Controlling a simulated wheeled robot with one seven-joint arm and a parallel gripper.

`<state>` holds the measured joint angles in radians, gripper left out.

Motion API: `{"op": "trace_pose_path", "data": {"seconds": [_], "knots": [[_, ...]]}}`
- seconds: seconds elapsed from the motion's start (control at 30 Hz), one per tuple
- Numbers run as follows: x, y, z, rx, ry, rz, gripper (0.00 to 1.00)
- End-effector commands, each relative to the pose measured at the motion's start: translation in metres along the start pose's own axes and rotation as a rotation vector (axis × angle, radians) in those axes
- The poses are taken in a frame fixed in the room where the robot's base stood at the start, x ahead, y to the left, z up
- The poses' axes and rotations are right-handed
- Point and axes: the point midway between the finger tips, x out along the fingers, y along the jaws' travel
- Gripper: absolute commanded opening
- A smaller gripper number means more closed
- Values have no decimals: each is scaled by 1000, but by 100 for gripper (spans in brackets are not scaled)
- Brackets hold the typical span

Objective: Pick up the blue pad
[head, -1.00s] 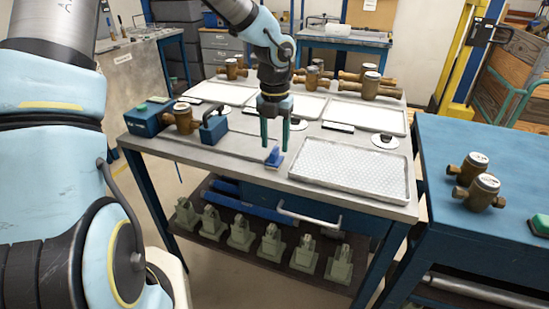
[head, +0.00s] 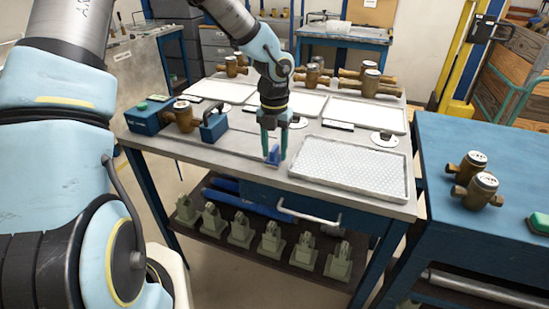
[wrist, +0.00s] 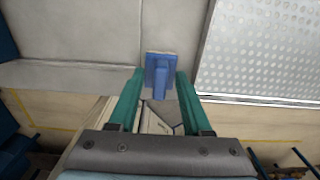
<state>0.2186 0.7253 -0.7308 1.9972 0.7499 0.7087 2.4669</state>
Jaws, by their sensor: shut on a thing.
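The blue pad (head: 274,155) is a small blue block with a raised grip, at the front edge of the grey bench top, left of the perforated tray. It also shows in the wrist view (wrist: 158,60), between the green fingertips. My gripper (head: 273,157) points down with one finger on each side of the pad and is shut on it. The wrist view shows the fingers (wrist: 159,78) at the pad's two sides. The pad looks upright and at bench level; I cannot tell whether its underside touches the bench.
The perforated white tray (head: 350,168) lies close to the right. A blue box (head: 150,116), a brass meter (head: 184,117) and a blue block with a handle (head: 214,127) stand at the left. A blue cart (head: 490,150) stands at the right.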

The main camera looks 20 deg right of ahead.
Motion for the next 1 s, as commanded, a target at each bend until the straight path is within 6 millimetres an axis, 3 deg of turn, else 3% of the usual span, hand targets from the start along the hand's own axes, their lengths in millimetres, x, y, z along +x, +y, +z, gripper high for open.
{"op": "trace_pose_path", "data": {"seconds": [0.37, 0.8, 1.0], "knots": [[-8, 0, 1, -1, -4, 0, 0], [-85, 1, 1, -2, -3, 1, 0], [-99, 0, 0, 0, 0, 0, 0]]}}
